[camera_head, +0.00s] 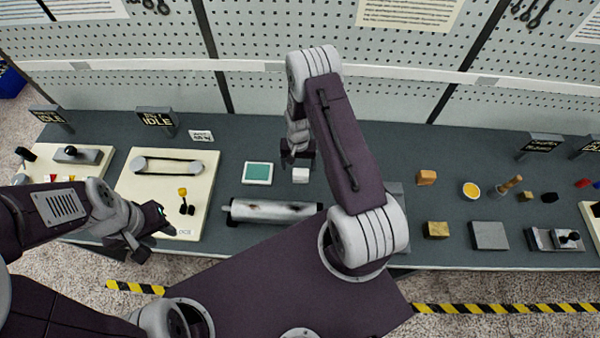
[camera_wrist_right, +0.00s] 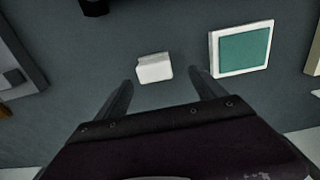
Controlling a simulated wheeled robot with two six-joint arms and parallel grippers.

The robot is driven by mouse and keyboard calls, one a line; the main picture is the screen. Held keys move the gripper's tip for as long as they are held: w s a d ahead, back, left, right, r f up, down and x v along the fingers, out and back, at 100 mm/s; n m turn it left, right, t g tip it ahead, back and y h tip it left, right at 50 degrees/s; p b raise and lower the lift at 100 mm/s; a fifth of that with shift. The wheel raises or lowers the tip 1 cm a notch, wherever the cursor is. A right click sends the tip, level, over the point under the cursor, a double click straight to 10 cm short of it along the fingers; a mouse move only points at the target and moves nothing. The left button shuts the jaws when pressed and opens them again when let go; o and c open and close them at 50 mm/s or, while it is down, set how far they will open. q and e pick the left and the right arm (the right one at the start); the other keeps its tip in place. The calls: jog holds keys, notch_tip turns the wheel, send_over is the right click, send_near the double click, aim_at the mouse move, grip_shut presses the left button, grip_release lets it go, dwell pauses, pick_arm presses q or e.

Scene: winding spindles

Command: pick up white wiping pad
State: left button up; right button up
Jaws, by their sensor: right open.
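The white wiping pad (camera_head: 300,175) is a small white block lying on the dark grey bench top. It also shows in the right wrist view (camera_wrist_right: 154,68), just beyond and between the two fingertips. My right gripper (camera_head: 297,155) hangs over the bench at the pad, and its open fingers (camera_wrist_right: 163,90) show apart and empty in the right wrist view. My left gripper (camera_head: 148,232) is at the left front of the bench, near the cream board; its finger gap is not clear.
A teal-topped white square (camera_head: 258,173) lies left of the pad. A metal roller (camera_head: 272,211) lies in front of it. A cream board (camera_head: 165,200) with a belt and yellow-knobbed lever is further left. Several blocks, including a grey one (camera_head: 489,236), lie at right. A pegboard wall stands behind.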

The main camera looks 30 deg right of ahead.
aim_at(301, 171)
jog(key=shift+s+d, duration=0.1)
jog(key=shift+s+d+f, duration=0.1)
jog(key=shift+s+f, duration=0.05)
jog(key=shift+f, duration=0.05)
jog(key=shift+s+d+f+p, duration=0.1)
jog(key=shift+s+f+p, duration=0.05)
jog(key=shift+f+p, duration=0.45)
jog(key=shift+s+d+f+p, duration=0.1)
jog(key=shift+s+f+p, duration=0.05)
jog(key=shift+f+p, duration=0.45)
notch_tip(301, 171, down, 2)
jog(key=shift+w+a+f, duration=0.1)
jog(key=shift+w+f, duration=0.15)
jog(key=shift+f, duration=0.05)
jog(key=c, duration=1.5)
jog(key=shift+o, duration=0.2)
